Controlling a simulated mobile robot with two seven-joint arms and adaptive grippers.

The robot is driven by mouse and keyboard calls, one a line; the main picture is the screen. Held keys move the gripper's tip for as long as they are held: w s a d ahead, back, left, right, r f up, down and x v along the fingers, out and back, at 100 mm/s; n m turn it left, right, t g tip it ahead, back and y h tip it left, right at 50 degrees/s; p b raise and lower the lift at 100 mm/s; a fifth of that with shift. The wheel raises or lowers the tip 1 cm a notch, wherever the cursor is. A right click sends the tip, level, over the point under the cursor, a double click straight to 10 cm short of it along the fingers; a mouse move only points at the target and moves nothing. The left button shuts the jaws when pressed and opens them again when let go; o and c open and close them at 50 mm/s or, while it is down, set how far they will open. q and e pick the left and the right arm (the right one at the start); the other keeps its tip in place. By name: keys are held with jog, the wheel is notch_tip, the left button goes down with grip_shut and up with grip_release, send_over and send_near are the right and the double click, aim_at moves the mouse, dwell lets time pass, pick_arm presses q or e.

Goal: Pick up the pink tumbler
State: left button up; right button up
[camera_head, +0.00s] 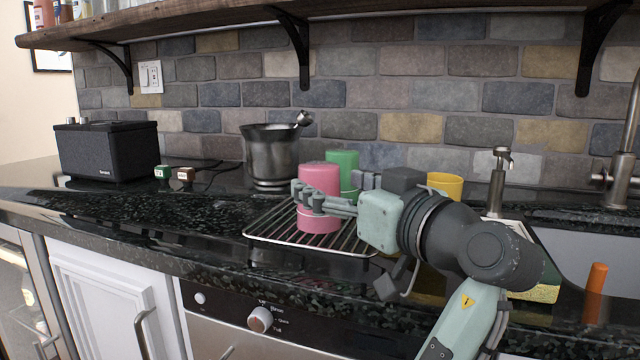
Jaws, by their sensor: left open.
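The pink tumbler (319,178) stands upright on a wire drying rack (262,232) on the dark counter. My left gripper (306,196) is at the tumbler, with its palm on the tumbler's right side. A grey finger crosses in front of the tumbler's middle. The far finger is mostly hidden, and I cannot tell whether the fingers touch the tumbler. The jaws are open. My right gripper is not in view.
A green tumbler (344,168) stands close behind the pink one. A yellow cup (446,183) is behind my arm. A metal ice bucket (270,158) stands behind the rack. A black speaker (108,150) is at left, a sink (590,250) at right. The front-left counter is clear.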

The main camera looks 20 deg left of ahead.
aim_at(330, 184)
pick_arm(q)
jog(key=shift+x, duration=1.9)
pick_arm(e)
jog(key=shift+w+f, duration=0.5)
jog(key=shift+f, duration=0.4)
pick_arm(q)
jog(key=c, duration=1.6)
